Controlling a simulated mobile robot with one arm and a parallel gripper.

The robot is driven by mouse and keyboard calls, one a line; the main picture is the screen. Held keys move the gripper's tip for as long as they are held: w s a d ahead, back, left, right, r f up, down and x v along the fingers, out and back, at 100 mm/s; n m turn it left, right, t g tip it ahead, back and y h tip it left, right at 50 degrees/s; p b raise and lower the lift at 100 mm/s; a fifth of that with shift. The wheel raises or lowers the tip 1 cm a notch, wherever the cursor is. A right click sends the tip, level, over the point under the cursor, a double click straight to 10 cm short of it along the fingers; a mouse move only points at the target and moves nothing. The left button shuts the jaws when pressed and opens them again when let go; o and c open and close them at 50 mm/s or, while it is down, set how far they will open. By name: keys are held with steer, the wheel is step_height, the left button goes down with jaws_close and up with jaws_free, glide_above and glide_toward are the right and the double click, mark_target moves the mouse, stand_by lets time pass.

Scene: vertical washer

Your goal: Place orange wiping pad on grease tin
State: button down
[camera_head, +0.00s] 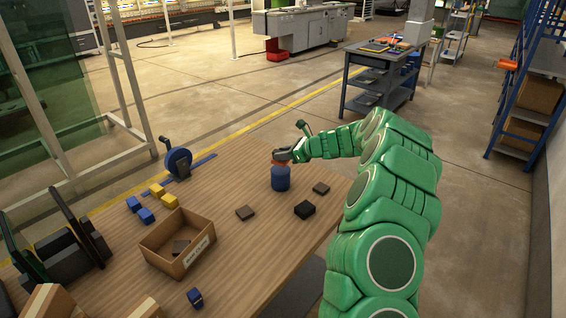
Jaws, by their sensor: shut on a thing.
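The grease tin appears to be the blue cylinder (281,180), upright on the wooden table near its far right part. My gripper (283,156) is directly above the tin, at the end of my green arm reaching in from the right. It is shut on the orange wiping pad (277,163), of which a small orange part shows between the gripper and the tin top. I cannot tell whether the pad touches the tin. The fingertips are small and partly hide the pad.
An open cardboard box (165,262) with a dark piece inside stands left of the tin. Dark blocks (305,209) lie around the tin. Blue and yellow blocks (169,201) and a blue wheel device (179,162) are at the left. Bare table (250,255) lies in front.

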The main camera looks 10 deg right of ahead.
steer(key=shift+w+f, duration=0.65)
steer(key=shift+f, duration=0.15)
steer(key=shift+s+f, duration=0.1)
steer(key=shift+f, duration=1.45)
